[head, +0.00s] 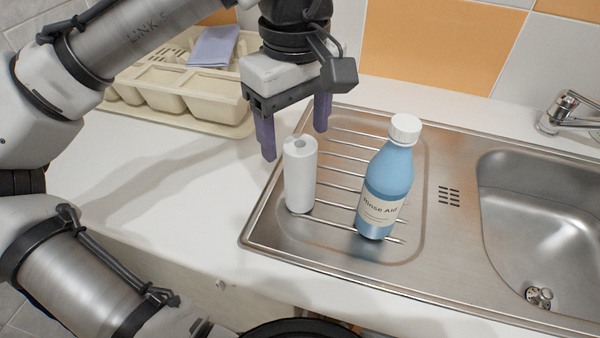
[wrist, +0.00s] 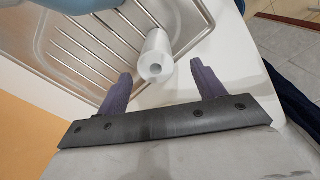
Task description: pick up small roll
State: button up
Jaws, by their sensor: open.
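The small roll (head: 300,177) is a white paper roll standing upright on the left end of the ribbed metal drainboard (head: 270,222). My gripper (head: 292,143) is open and empty, pointing down, with its purple fingers just above and behind the roll in the head view. In the wrist view, the roll (wrist: 156,58) shows its top end with the core hole. It lies ahead of the gap between the two fingers of my gripper (wrist: 160,88). I see no contact between the fingers and the roll.
A blue rinse aid bottle (head: 388,180) with a white cap stands close to the roll's right. The sink basin (head: 545,235) and tap (head: 572,112) are further right. A cream dish rack (head: 165,88) with a folded cloth (head: 213,47) is behind left. The white counter (head: 170,190) left of the drainboard is clear.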

aim_at(299, 152)
jog(key=f, duration=0.5)
jog(key=shift+w+d, duration=0.15)
jog(key=shift+d, duration=0.05)
jog(key=shift+c, duration=0.5)
jog(key=c, duration=1)
jog(key=shift+r, duration=0.2)
